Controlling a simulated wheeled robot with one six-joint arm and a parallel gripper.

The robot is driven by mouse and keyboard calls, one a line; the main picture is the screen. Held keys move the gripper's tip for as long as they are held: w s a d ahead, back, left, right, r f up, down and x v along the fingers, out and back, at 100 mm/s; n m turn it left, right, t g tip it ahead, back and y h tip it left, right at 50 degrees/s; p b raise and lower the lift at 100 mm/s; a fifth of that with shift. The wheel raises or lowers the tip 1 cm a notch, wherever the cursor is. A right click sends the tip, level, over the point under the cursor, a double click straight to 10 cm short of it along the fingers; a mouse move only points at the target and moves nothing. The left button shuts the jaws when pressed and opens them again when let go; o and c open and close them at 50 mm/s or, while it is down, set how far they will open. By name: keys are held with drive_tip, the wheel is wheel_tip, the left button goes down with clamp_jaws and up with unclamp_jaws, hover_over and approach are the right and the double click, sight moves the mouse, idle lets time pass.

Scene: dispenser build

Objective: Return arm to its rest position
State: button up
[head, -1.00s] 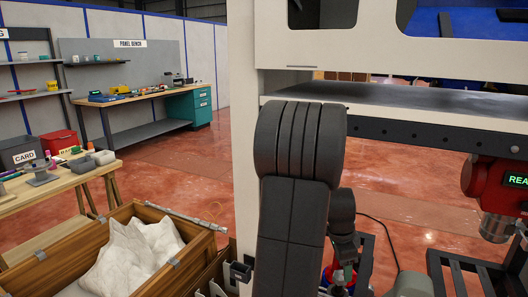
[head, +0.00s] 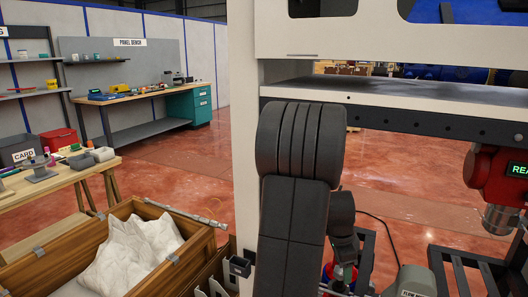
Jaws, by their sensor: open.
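My arm stands large and dark in the middle of the head view. Its thick near links hide much of what is behind. My gripper (head: 345,256) shows small and partly hidden at the arm's far end, low in the bay of the white dispenser frame (head: 245,110). It is open, and I see nothing held in it. Just below it is a red and blue object (head: 341,277), partly covered, so I cannot tell whether they touch.
A red dispenser head (head: 485,172) with a green display hangs at the right. A dark shelf (head: 400,92) crosses above the bay. A wooden crate (head: 45,262) with white sacking stands at lower left, near a wooden table (head: 60,182). Open red floor (head: 180,165) lies beyond.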

sight(341, 270)
drive_tip(key=shift+a+b+x, duration=0.15)
drive_tip(key=shift+b+x, duration=0.25)
drive_tip(key=shift+x, duration=0.4)
drive_tip(key=shift+a+b+x, duration=0.15)
drive_tip(key=shift+b+x, duration=0.25)
drive_tip(key=shift+x, duration=0.35)
drive_tip(key=shift+s, duration=0.15)
